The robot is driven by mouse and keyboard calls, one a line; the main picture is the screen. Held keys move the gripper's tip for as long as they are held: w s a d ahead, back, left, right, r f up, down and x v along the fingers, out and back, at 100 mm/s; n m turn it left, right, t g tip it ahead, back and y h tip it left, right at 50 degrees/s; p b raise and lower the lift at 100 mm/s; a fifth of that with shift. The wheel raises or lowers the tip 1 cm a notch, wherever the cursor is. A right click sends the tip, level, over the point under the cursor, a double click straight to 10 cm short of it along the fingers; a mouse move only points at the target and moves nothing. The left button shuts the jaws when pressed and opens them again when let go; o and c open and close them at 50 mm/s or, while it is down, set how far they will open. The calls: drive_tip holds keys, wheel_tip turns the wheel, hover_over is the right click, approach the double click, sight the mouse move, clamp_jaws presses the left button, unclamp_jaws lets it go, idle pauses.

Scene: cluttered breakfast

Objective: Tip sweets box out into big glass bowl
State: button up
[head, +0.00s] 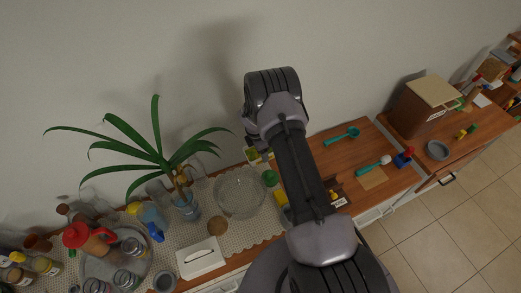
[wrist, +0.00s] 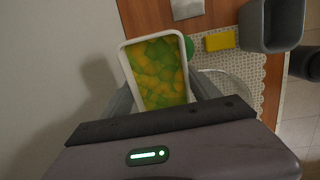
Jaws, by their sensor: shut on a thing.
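The sweets box (wrist: 186,42) is white-rimmed and open, with green and yellow sweets inside, in the wrist view. My gripper (wrist: 160,88) is shut on it, one finger on each side. In the head view only part of the box (head: 252,155) shows beside my arm, above the far side of the bowl; my gripper is hidden there. The big glass bowl (head: 238,193) stands on the patterned runner, clear and seemingly empty. A part of it (wrist: 228,84) shows in the wrist view, behind and to the right of the box.
A green-topped item (head: 270,178) and a yellow block (head: 281,196) stand just right of the bowl. A plant in a glass vase (head: 186,208) and a white tissue box (head: 200,258) are to its left. A wall rises behind. Teal scoops (head: 342,136) lie farther right.

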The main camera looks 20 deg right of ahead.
sight(256, 154)
drive_tip(key=shift+a+f+h+b, duration=0.1)
drive_tip(key=shift+f+h+b, duration=0.2)
drive_tip(key=shift+f+b, duration=0.65)
drive_tip(key=shift+r+b, duration=0.3)
drive_tip(key=shift+b, duration=0.35)
drive_tip(key=shift+r+t+h+b, duration=0.2)
drive_tip(key=shift+t+h+b, duration=0.2)
drive_tip(key=shift+b, duration=0.95)
drive_tip(key=shift+s+a+r+t+h+b, duration=0.2)
drive_tip(key=shift+h+b, duration=0.25)
drive_tip(key=shift+b, duration=2.05)
drive_tip(key=shift+w+a+r+t+h+b, duration=0.1)
drive_tip(key=shift+r+t+h+b, duration=0.25)
drive_tip(key=shift+b, duration=2.15)
drive_tip(key=shift+s+a+r+t+h+b, duration=0.2)
drive_tip(key=shift+t+h+b, duration=0.45)
drive_tip(key=shift+b, duration=2.8)
drive_tip(key=shift+s+a+t+h+b, duration=0.25)
drive_tip(key=shift+h+b, duration=0.7)
drive_tip(key=shift+b, duration=2.45)
drive_tip(key=shift+s+a+f+t+h+b, duration=0.2)
drive_tip(key=shift+a+t+h+b, duration=0.45)
drive_tip(key=shift+b, duration=2.35)
drive_tip(key=shift+d+r+h, duration=0.1)
drive_tip(key=shift+d+h, duration=0.05)
drive_tip(key=shift+h, duration=0.1)
